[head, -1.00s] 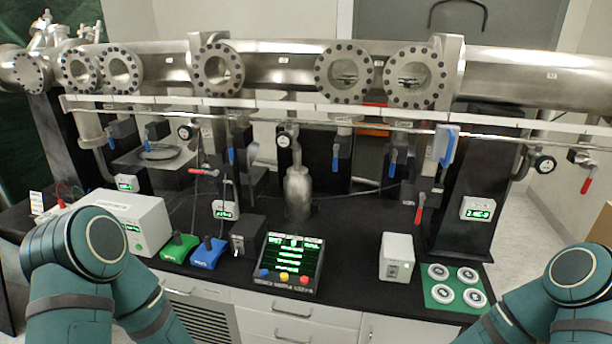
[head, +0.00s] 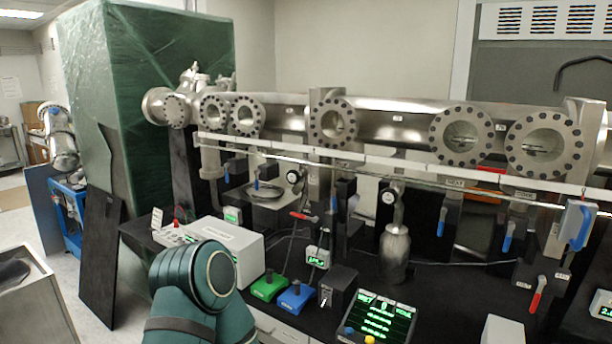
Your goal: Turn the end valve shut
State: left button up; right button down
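I cannot tell which valve is the end valve. A valve with a red lever (head: 303,216) sits under the pipe near the middle, its lever nearly level. Another valve with a red lever (head: 537,294) hangs at the lower right, its lever pointing down. Valves with blue levers hang along the line, one at the right (head: 508,236) and one in the middle right (head: 441,221). Only my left arm's teal elbow shows at the bottom; neither gripper is in view.
The steel beam pipe (head: 390,125) with round flanges runs above the black bench (head: 130,232). A white box (head: 228,243), a green box (head: 268,287), a blue box (head: 296,296) and a display panel (head: 378,318) stand on it. Open floor (head: 100,335) lies at the left.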

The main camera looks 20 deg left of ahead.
aim_at(293, 177)
jog(key=i+j+z, duration=0.1)
jog(key=i+j, duration=0.15)
jog(key=j, duration=0.15)
jog(key=i+j, duration=0.25)
jog(key=j, duration=0.15)
jog(key=i+j+z, duration=0.15)
jog(key=j, duration=0.2)
jog(key=i+j, duration=0.1)
jog(key=j, duration=0.2)
jog(key=j+z, duration=0.1)
jog(key=j, duration=0.2)
jog(key=i, duration=0.05)
